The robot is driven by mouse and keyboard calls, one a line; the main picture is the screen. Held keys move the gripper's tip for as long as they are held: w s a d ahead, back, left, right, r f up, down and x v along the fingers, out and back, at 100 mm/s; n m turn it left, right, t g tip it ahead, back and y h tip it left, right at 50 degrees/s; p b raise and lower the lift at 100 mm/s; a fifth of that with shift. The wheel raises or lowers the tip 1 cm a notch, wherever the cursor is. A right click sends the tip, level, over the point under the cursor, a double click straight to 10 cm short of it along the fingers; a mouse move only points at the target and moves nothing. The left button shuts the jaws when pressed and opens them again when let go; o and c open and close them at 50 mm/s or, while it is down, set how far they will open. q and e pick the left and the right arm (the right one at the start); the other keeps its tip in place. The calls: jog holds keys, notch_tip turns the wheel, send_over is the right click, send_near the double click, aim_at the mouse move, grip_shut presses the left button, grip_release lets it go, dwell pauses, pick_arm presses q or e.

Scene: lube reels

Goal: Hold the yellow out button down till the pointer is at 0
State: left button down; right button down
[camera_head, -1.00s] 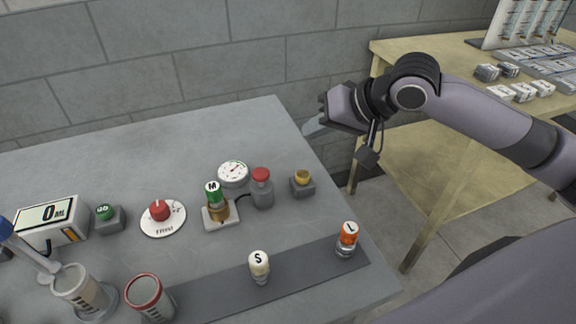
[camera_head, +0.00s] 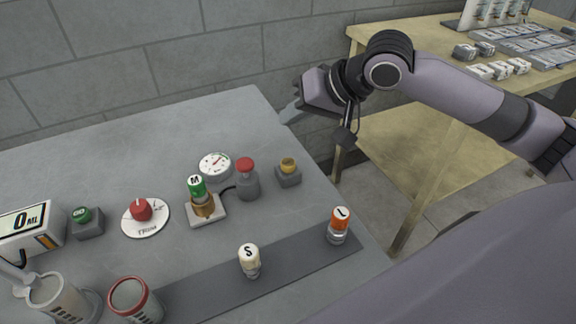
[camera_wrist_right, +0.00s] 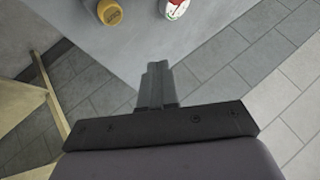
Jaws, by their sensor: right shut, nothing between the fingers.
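The yellow button (camera_head: 288,164) sits on a small grey box (camera_head: 289,179) near the right edge of the grey table. It also shows at the top of the right wrist view (camera_wrist_right: 110,12). The round white gauge (camera_head: 215,165) with the pointer stands to its left, beyond a red-topped grey post (camera_head: 247,180). Its pointer slants up to the right; its numbers are too small to read. My right gripper (camera_head: 289,112) is shut and empty, beyond the button near the table's far right edge and apart from it. Its fingers show in the right wrist view (camera_wrist_right: 157,82). My left gripper is out of view.
A brass fitting with a green M cap (camera_head: 197,188) stands left of the red-topped post. The S (camera_head: 249,260) and L (camera_head: 339,225) pieces stand on a dark strip in front. A red knob (camera_head: 141,209) and a display box (camera_head: 31,227) are at left. A wooden table (camera_head: 420,140) stands behind.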

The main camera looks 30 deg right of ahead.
aim_at(293, 163)
notch_tip(293, 163, down, 2)
jog(key=shift+f+b, duration=0.15)
jog(key=shift+b, duration=0.85)
notch_tip(293, 163, down, 2)
jog(key=b, duration=0.3)
jog(key=shift+f+b, duration=0.4)
jog(key=shift+b, duration=0.05)
jog(key=shift+f, duration=0.7)
jog(key=shift+f+b, duration=0.35)
jog(key=shift+f, duration=0.1)
jog(key=shift+f, duration=0.15)
